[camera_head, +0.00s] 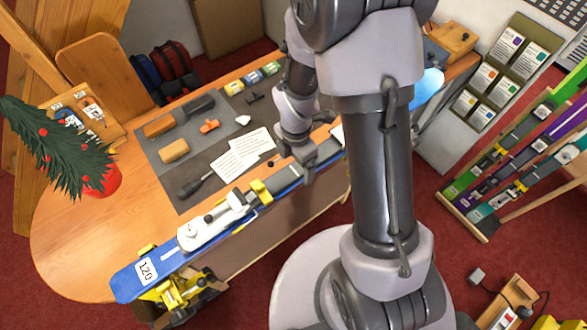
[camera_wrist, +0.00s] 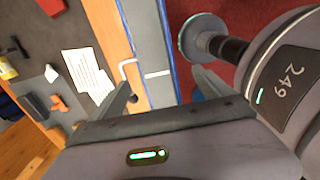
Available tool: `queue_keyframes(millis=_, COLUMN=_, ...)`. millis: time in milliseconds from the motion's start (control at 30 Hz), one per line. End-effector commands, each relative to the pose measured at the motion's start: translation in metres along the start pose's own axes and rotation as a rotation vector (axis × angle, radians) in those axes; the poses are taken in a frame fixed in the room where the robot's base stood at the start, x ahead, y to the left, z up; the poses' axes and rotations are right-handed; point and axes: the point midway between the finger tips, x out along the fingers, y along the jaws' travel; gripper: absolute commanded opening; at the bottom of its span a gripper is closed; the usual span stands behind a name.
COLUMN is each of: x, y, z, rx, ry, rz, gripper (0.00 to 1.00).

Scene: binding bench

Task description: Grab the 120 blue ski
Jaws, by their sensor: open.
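The blue ski (camera_head: 125,286) has a white "120" label near its front end and a white binding on top. It lies diagonally along the bench's near edge, and its far part passes beneath my arm. In the wrist view the ski (camera_wrist: 151,45) shows a pale grey face with blue edges. My gripper (camera_head: 292,170) is open over the ski's far part. In the wrist view the gripper (camera_wrist: 163,92) has one finger on each side of the ski's strip. I cannot tell how far the fingers reach down beside it.
Yellow clamps (camera_head: 261,191) stand along the ski. A grey mat (camera_head: 222,122) on the wooden bench (camera_head: 75,240) holds papers (camera_head: 243,152), a screwdriver and wood blocks. A small tree (camera_head: 55,147) stands at left. Several other skis lean in a rack (camera_head: 461,217) at right.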

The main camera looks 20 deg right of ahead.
Motion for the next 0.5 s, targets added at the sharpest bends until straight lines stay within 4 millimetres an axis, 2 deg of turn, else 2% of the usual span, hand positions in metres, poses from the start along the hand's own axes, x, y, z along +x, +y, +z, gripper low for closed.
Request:
queue_keyframes(millis=100, x=0.024, y=0.004, z=-0.003, rx=0.0, ry=0.001, rz=-0.004, gripper=0.9)
queue_keyframes(millis=200, x=0.04, y=0.004, z=-0.002, rx=0.0, ry=0.001, rz=-0.003, gripper=0.9)
queue_keyframes(millis=433, x=0.043, y=0.004, z=-0.002, rx=0.001, ry=0.0, rz=0.0, gripper=0.9)
queue_keyframes(millis=467, x=0.043, y=0.004, z=-0.002, rx=0.001, ry=0.0, rz=0.0, gripper=0.88)
queue_keyframes(millis=500, x=0.043, y=0.004, z=-0.002, rx=0.001, ry=0.0, rz=0.0, gripper=0.8)
